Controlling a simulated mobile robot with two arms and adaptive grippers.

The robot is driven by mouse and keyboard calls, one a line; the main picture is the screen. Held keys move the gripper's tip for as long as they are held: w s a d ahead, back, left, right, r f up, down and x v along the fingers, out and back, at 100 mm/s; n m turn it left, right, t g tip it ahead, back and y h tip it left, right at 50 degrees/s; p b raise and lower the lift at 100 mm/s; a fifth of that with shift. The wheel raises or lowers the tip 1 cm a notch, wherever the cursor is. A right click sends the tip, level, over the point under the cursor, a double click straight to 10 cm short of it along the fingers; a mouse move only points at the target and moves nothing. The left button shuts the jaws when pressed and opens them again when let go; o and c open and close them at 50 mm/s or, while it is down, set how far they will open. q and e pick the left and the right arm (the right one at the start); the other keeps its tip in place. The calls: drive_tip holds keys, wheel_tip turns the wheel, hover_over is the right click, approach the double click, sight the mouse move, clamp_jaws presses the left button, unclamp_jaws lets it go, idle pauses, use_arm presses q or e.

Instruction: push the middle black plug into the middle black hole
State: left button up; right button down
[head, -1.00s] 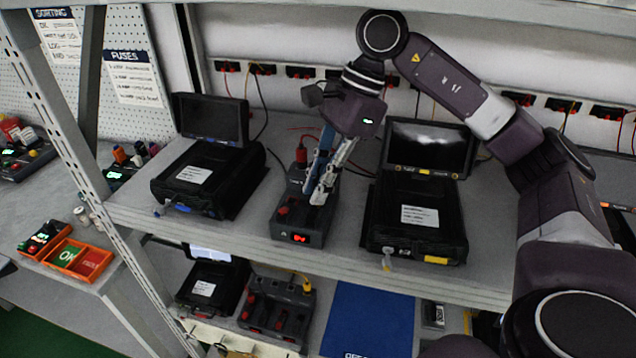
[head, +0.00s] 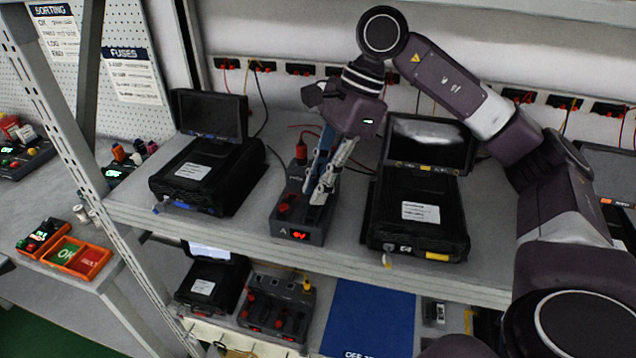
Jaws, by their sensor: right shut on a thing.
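A dark grey box with a red lit display (head: 300,235) stands on the upper shelf between two black cases. A red plug (head: 301,154) stands up at its back end, and red parts (head: 283,208) show on its left side. My right gripper (head: 318,193) comes down from above, its fingertips at the right side of the box's top. It is shut on the middle black plug, which is mostly hidden by the fingers. The middle black hole is hidden too, so I cannot tell how the plug sits against it. My left gripper is not in view.
An open black case with a screen (head: 205,165) stands left of the box, and another (head: 418,212) stands close on the right. Wall sockets with cables run behind. The lower shelf holds a similar box (head: 275,308) and a blue mat (head: 368,315).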

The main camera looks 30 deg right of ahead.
drive_tip(key=shift+f, duration=0.2)
drive_tip(key=shift+r, duration=0.15)
drive_tip(key=shift+r+p, duration=1.05)
drive_tip(key=shift+r, duration=0.4)
drive_tip(key=shift+f+b, duration=1.55)
drive_tip(key=shift+b, duration=0.05)
idle(3.1)
drive_tip(key=shift+r, duration=0.1)
drive_tip(key=shift+r+p, duration=1.3)
drive_tip(key=shift+r, duration=0.2)
